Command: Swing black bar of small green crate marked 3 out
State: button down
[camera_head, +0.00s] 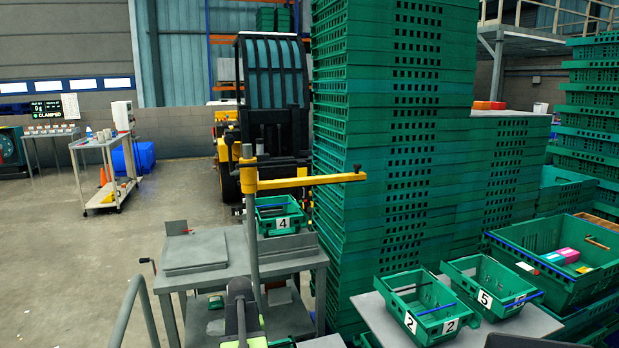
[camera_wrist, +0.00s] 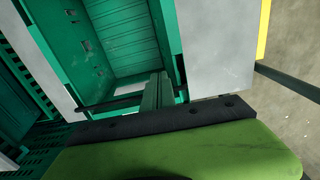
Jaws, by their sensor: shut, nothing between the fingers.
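No crate with a readable 3 shows in either view. In the wrist view, a green crate (camera_wrist: 122,45) fills the upper middle, seen close up into its inside; no number on it can be read. A thin dark bar (camera_wrist: 112,103) runs across its near end. My gripper (camera_wrist: 158,78) is shut and empty, its narrow fingers pointing at the crate and overlapping the bar's line; whether they touch it I cannot tell. In the head view, a small green crate marked 4 (camera_head: 283,222) stands on the grey table, with a dark bar across its top.
Small crates marked 2 (camera_head: 411,320) and 5 (camera_head: 484,299), with blue bars, stand on a table at lower right. A tall green crate stack (camera_head: 385,150) stands beside the grey table (camera_head: 205,275). A yellow arm on a post (camera_head: 310,182) reaches over it. Floor at left is open.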

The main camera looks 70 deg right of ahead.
dwell(0.3)
jog(key=shift+w+d+r, duration=0.1)
jog(key=shift+w+d, duration=0.25)
jog(key=shift+d, duration=0.1)
jog(key=shift+w+d, duration=0.4)
jog(key=shift+d, duration=0.1)
dwell(0.7)
jog(key=r+p, duration=0.8)
jog(key=shift+s+a, duration=0.3)
jog(key=shift+a, duration=0.1)
jog(key=shift+f, duration=0.1)
